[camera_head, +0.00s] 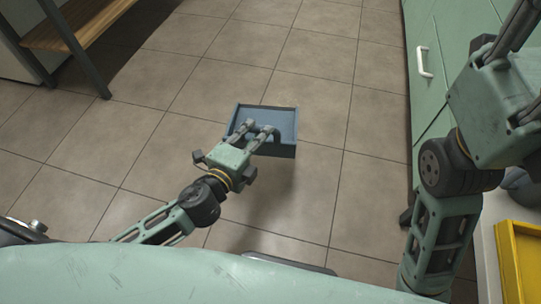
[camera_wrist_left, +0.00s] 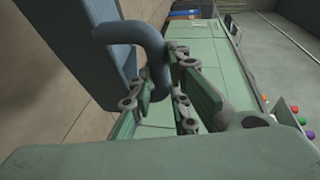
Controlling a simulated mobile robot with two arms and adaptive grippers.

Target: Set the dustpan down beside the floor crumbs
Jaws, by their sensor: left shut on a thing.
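The blue dustpan (camera_head: 268,118) is a shallow tray, seen from above near the middle of the head view. My left gripper (camera_head: 262,130) is shut on its handle at the near side. In the left wrist view the curved blue handle (camera_wrist_left: 152,45) passes between the fingers of my left gripper (camera_wrist_left: 165,90), with the pan (camera_wrist_left: 80,40) at the upper left. The dustpan appears held above the tiled floor, with a shadow below. I cannot make out any crumbs. My right arm stands at the right of the head view, its fingertips not clearly seen.
A yellow tray (camera_head: 522,262) is at the lower right. A wooden-shelved rack (camera_head: 70,30) with dark legs stands at the upper left. The tiled floor (camera_head: 310,60) between them is clear.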

